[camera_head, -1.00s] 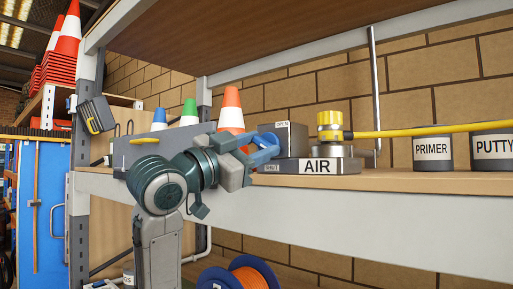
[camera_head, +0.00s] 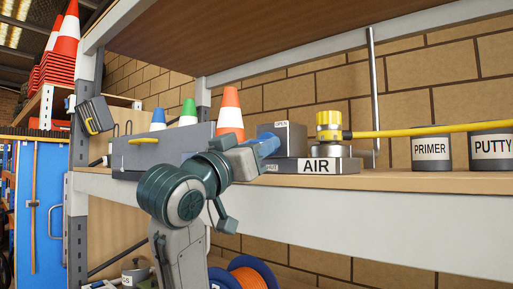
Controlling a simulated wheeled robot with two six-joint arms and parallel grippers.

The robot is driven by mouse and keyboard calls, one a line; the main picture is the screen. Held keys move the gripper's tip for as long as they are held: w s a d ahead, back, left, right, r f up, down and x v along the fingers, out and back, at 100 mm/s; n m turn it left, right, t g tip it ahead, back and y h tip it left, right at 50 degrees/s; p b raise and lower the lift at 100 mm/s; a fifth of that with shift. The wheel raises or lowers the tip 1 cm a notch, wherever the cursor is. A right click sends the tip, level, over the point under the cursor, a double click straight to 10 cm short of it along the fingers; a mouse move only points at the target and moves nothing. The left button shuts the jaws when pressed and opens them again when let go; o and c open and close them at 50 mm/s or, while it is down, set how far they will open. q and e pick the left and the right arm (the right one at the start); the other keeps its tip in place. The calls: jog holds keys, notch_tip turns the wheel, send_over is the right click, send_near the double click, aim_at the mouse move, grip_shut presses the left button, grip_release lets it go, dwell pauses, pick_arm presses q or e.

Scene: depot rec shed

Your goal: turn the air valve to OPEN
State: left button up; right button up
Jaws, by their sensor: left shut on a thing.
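The air valve is a grey box (camera_head: 291,139) with an OPEN label on its upper edge, on a grey base (camera_head: 336,167) marked AIR. A second label low on the base is partly covered. A blue handle (camera_head: 268,146) sticks out from the box's left face, tilted. My left gripper (camera_head: 252,153) is shut on the blue handle. My own wrist hides most of the fingers and part of the handle. The right gripper is not in view.
PRIMER (camera_head: 431,150) and PUTTY (camera_head: 491,148) tins stand farther right. An orange cone (camera_head: 230,108) is behind my gripper. The upper shelf (camera_head: 250,35) hangs overhead.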

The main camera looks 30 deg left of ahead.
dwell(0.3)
pick_arm(q)
jog(key=o, duration=1)
jog(key=shift+s, duration=0.1)
jog(key=b+v, duration=0.5)
jog(key=v, duration=0.5)
jog(key=shift+s+f, duration=0.2)
jog(key=shift+s, duration=0.15)
